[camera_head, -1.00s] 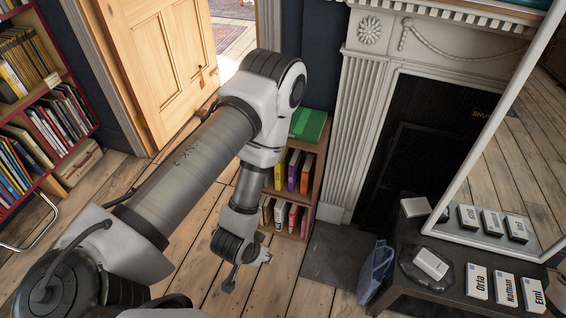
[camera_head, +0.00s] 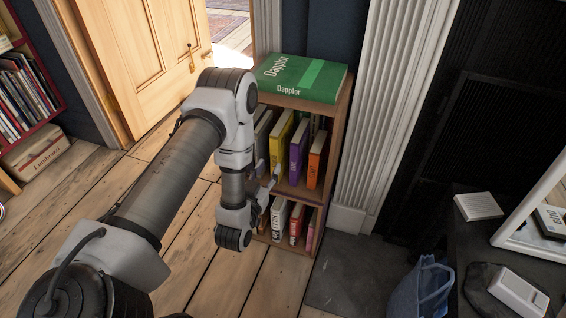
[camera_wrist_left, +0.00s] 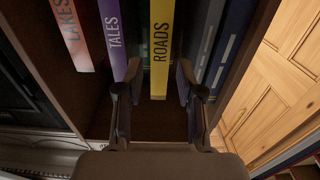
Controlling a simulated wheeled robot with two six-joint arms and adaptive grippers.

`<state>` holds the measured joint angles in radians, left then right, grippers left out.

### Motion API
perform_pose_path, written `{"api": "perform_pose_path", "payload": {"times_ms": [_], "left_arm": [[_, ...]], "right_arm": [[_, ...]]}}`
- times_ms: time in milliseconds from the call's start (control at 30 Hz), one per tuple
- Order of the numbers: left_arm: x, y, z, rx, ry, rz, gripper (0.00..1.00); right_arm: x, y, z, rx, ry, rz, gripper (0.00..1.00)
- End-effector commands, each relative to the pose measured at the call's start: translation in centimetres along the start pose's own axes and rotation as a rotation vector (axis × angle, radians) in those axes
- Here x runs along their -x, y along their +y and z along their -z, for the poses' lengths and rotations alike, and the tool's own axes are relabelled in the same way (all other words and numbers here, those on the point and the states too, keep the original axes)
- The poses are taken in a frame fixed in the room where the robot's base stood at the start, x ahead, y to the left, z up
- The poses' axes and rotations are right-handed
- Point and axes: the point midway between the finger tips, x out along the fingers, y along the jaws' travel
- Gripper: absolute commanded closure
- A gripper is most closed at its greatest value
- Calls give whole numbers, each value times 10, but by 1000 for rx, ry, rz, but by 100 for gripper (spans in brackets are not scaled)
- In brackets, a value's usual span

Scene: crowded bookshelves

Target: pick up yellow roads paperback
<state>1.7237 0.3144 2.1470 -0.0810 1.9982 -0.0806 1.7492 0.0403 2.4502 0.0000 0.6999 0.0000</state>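The yellow ROADS paperback (camera_head: 281,138) stands on the upper shelf of a small wooden bookcase, between a purple book and darker books. In the left wrist view its yellow spine (camera_wrist_left: 161,40) is near the picture's middle. My left gripper (camera_head: 270,178) is in front of that shelf. In the wrist view its two fingers (camera_wrist_left: 158,78) are apart, one on each side of the yellow spine. Whether they touch it I cannot tell. My right gripper is not in view.
The purple TALES book (camera_wrist_left: 113,38) is close to one finger, with dark blue books (camera_wrist_left: 225,45) on the other side. A green Dapplor book (camera_head: 302,77) lies on top of the bookcase. A fluted fireplace column (camera_head: 385,110) stands to the right.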

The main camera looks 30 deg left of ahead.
Motion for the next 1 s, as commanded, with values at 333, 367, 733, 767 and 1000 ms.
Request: {"api": "perform_pose_path", "payload": {"times_ms": [333, 367, 733, 767, 1000], "left_arm": [[-61, 1, 0, 0, 2, -1, 62], [-64, 1, 1, 0, 2, -1, 62], [-117, 0, 1, 0, 1, -1, 62], [-118, 0, 2, 0, 0, -1, 62], [-119, 0, 3, 0, -2, -2, 84]], "right_arm": [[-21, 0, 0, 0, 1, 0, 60], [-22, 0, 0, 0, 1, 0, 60], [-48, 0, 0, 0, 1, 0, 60], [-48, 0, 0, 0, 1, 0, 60], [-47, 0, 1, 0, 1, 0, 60]]}}
